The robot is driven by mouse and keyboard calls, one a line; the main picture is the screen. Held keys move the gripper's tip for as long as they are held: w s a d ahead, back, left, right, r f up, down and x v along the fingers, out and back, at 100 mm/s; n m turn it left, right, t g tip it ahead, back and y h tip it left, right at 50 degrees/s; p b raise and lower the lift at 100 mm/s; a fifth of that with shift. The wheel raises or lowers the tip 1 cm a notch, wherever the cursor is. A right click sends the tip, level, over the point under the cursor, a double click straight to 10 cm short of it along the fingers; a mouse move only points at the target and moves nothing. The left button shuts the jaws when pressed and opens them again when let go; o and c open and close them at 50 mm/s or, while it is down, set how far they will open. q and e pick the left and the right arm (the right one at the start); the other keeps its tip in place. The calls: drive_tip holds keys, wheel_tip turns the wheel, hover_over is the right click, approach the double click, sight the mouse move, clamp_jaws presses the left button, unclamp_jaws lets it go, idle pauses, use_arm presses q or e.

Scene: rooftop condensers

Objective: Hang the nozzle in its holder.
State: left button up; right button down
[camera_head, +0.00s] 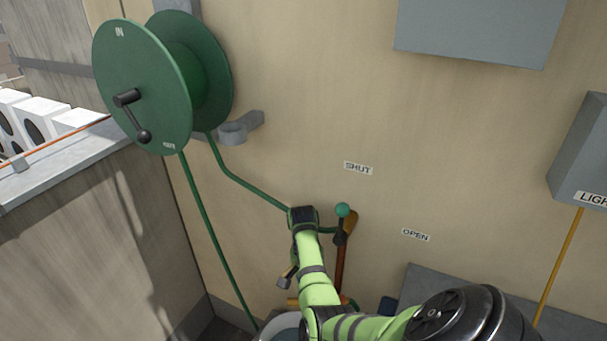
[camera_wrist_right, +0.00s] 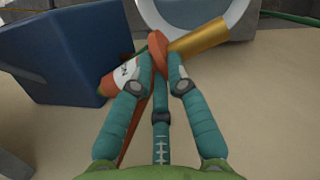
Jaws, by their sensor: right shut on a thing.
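My right gripper (camera_head: 328,230) is in front of the wall, low and right of the reel. In the right wrist view its teal fingers (camera_wrist_right: 160,72) are closed together at an orange piece. The nozzle (camera_wrist_right: 205,38) shows there as a brass end, with an orange part bearing a white label on the other side of the fingertips. My fingers cover part of it, and in the head view it is hard to separate from what lies around the gripper. The grey holder (camera_head: 237,131) is an empty open clip on the wall, up and left of my gripper. My left gripper is out of view.
A green hose reel (camera_head: 140,85) hangs upper left; its hose (camera_head: 248,187) runs to my gripper. A lever with a green knob (camera_head: 342,210) is close by. Grey boxes (camera_head: 480,30) are on the wall. A blue container (camera_wrist_right: 60,55) is low down. The wall between gripper and holder is clear.

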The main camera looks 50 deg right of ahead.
drive_tip(key=w+a+r+n+t+h+p, duration=0.25)
drive_tip(key=w+r+n+h, duration=0.25)
drive_tip(key=r+n, duration=0.3)
drive_tip(key=w+a+r+n+t+h+p, duration=0.1)
drive_tip(key=w+a+r+n+h+p, duration=0.2)
drive_tip(key=w+r+n+h, duration=0.5)
drive_tip(key=a+r+n+t+y+p, duration=0.25)
drive_tip(key=a+r+t, duration=0.35)
drive_tip(key=r, duration=0.6)
drive_tip(key=a+r+n+t+y+p, duration=0.15)
drive_tip(key=a+r+n+t, duration=0.35)
drive_tip(key=r, duration=0.7)
drive_tip(key=w+d+r+m+t+h+p, duration=0.1)
drive_tip(key=w+d+r+m+h, duration=0.15)
drive_tip(key=d+r, duration=0.35)
drive_tip(key=w+d+r+m+h, duration=0.1)
drive_tip(key=d+r+h, duration=0.3)
drive_tip(key=r, duration=0.5)
drive_tip(key=shift+t+y, duration=0.25)
drive_tip(key=shift+y, duration=0.7)
drive_tip(key=f+b, duration=0.2)
drive_tip(key=f, duration=0.1)
drive_tip(key=f+b, duration=0.2)
drive_tip(key=shift+s+d+f, duration=0.1)
drive_tip(key=shift+s+d, duration=0.1)
drive_tip(key=shift+d, duration=0.2)
drive_tip(key=shift+s, duration=0.1)
